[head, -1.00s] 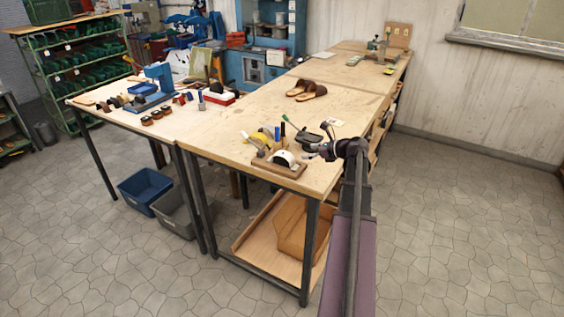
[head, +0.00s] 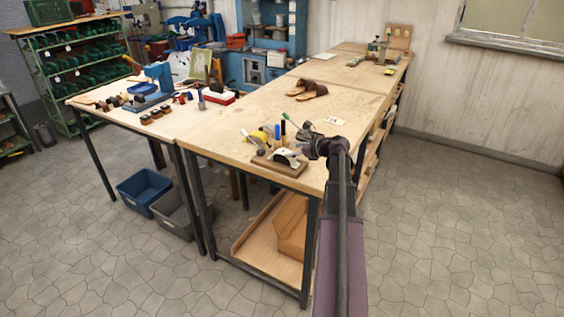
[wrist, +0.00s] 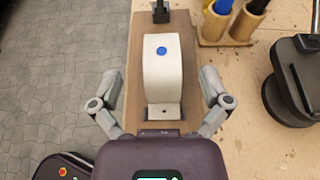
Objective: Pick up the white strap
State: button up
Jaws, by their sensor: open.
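The white strap (wrist: 162,75) is a broad curved band with a blue dot, standing on a brown wooden base (wrist: 132,95). My gripper (wrist: 160,92) is open, with one finger to the left of the strap and one to the right, and nothing held. In the head view my gripper (head: 306,146) is over the right part of the base; its fingertips are hard to make out.
A black tool (wrist: 298,80) stands farther right. The sandals (head: 308,90) lie farther back on the workbench (head: 235,125). The bench's middle is largely clear.

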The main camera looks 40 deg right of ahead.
aim_at(285, 152)
jog(key=shift+x, duration=0.75)
jog(key=b+x, duration=0.2)
jog(key=x, duration=0.2)
jog(key=shift+f, duration=0.25)
jog(key=shift+w+a+f, duration=0.15)
jog(key=shift+w+a, duration=0.05)
jog(key=shift+w, duration=0.25)
jog(key=shift+c, duration=0.2)
jog(key=c, duration=0.9)
